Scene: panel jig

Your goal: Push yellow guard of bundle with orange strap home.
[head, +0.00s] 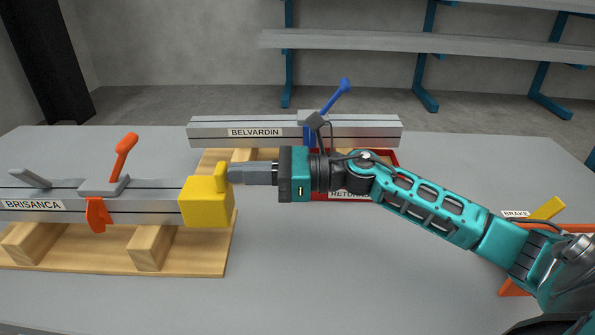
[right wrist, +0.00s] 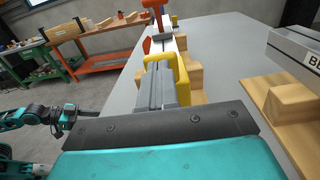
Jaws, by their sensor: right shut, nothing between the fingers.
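The bundle labelled BRISANCA (head: 140,203) lies across wooden blocks at the left in the head view. An orange strap clamp (head: 97,214) with an orange lever sits around it. The yellow guard (head: 207,209) covers its right end; it also shows in the right wrist view (right wrist: 180,77), just beyond my fingers. My right gripper (head: 232,174) is shut and empty. It points left, with its fingertips at the guard's raised part, touching or nearly so. In the right wrist view, my left gripper (right wrist: 82,115) is small at the left; its jaws are unclear.
A second bundle labelled BELVARDIN (head: 360,131) with a blue strap lever (head: 342,86) lies behind my right arm. A red-edged tray (head: 349,196) is partly hidden by that arm. An orange stand labelled BRAKE (head: 515,289) is at the right. The front middle table (head: 330,270) is clear.

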